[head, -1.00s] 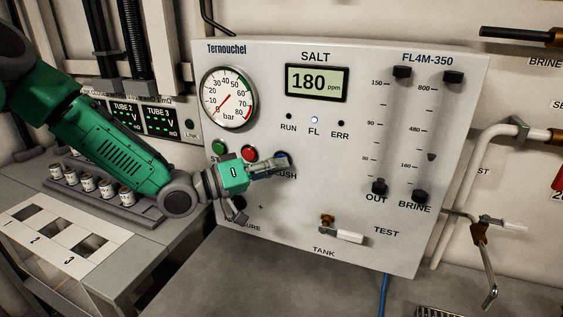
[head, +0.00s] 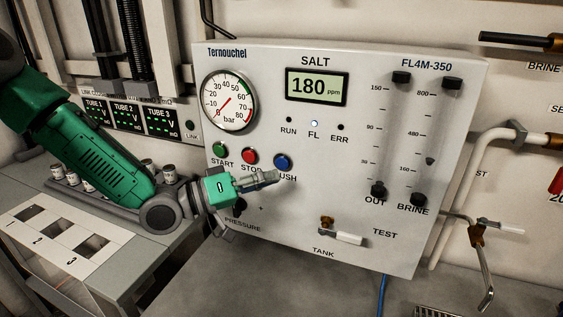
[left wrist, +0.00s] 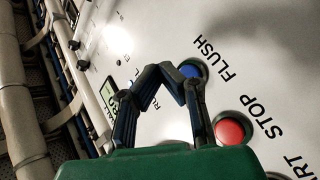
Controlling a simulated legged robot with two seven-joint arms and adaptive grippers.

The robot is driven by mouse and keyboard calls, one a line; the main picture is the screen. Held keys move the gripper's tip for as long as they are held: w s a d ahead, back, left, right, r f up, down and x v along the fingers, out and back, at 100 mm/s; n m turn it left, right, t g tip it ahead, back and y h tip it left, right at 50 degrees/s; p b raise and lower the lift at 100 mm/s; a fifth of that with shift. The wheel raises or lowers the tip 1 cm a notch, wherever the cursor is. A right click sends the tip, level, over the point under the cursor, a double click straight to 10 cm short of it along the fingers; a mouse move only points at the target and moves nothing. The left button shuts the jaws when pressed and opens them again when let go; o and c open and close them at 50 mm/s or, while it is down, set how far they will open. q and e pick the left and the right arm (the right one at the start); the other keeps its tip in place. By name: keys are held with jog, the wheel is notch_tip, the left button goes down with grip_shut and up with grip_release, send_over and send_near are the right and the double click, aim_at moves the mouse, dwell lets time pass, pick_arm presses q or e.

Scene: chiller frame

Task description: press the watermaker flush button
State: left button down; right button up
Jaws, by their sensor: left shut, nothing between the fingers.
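The flush button (head: 283,162) is a round blue button on the white panel (head: 340,190), above the partly covered FLUSH label. It also shows in the left wrist view (left wrist: 192,70), partly behind the fingers. My left gripper (head: 276,176) is shut and empty. In the head view its tips are just below the button, over the label, with the button face uncovered. In the left wrist view the closed fingers (left wrist: 177,84) overlap the button's edge; I cannot tell the exact gap. The FL lamp (head: 314,123) glows pale blue. My right gripper is not in view.
A red stop button (head: 249,155) and a green start button (head: 219,150) sit left of the blue one. A black pressure knob (head: 239,205) and a tank/test valve (head: 345,237) are lower on the panel. A grey bench with white vials stands at left.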

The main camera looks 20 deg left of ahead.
pick_arm(q)
jog(key=s, duration=0.2)
jog(key=shift+s, duration=0.3)
dwell(0.7)
